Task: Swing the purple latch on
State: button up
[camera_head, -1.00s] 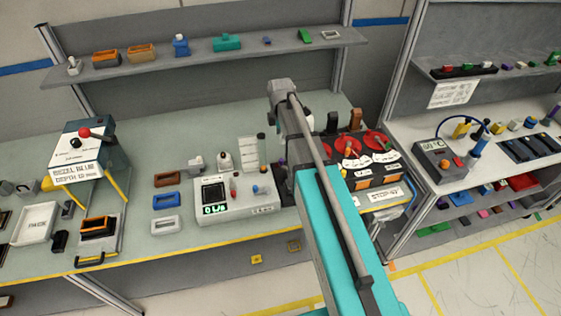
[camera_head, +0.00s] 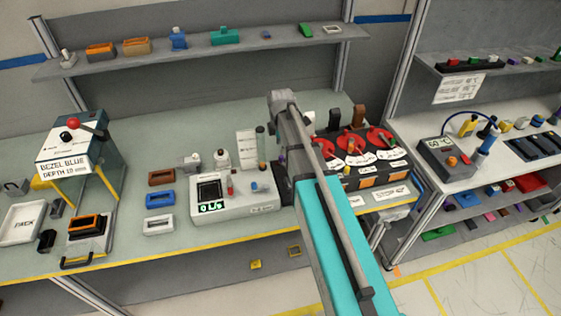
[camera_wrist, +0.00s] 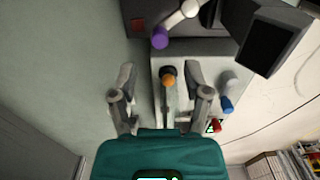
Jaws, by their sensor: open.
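The purple latch (camera_wrist: 160,38) shows in the wrist view as a purple knob on the end of a pale lever, beside a dark housing at the top. My gripper (camera_wrist: 161,72) is open, its two fingers spread below the purple knob in the picture and apart from it. Nothing is held. An orange-tipped knob (camera_wrist: 168,76) on a pale box shows between the fingers. In the head view my arm covers most of this spot, and I cannot clearly make out the latch or the fingertips there.
A blue knob (camera_wrist: 227,104) and a red knob (camera_wrist: 216,125) lie right of the fingers. A dark screen box (camera_wrist: 270,45) stands at upper right. The pale instrument box (camera_head: 225,205) sits left of my arm; a panel with red dials (camera_head: 352,143) stands right. Bare bench lies left in the wrist view.

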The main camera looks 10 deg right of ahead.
aim_at(281, 156)
jog(key=shift+f+b, duration=2.8)
jog(key=shift+f, duration=0.3)
grip_shut()
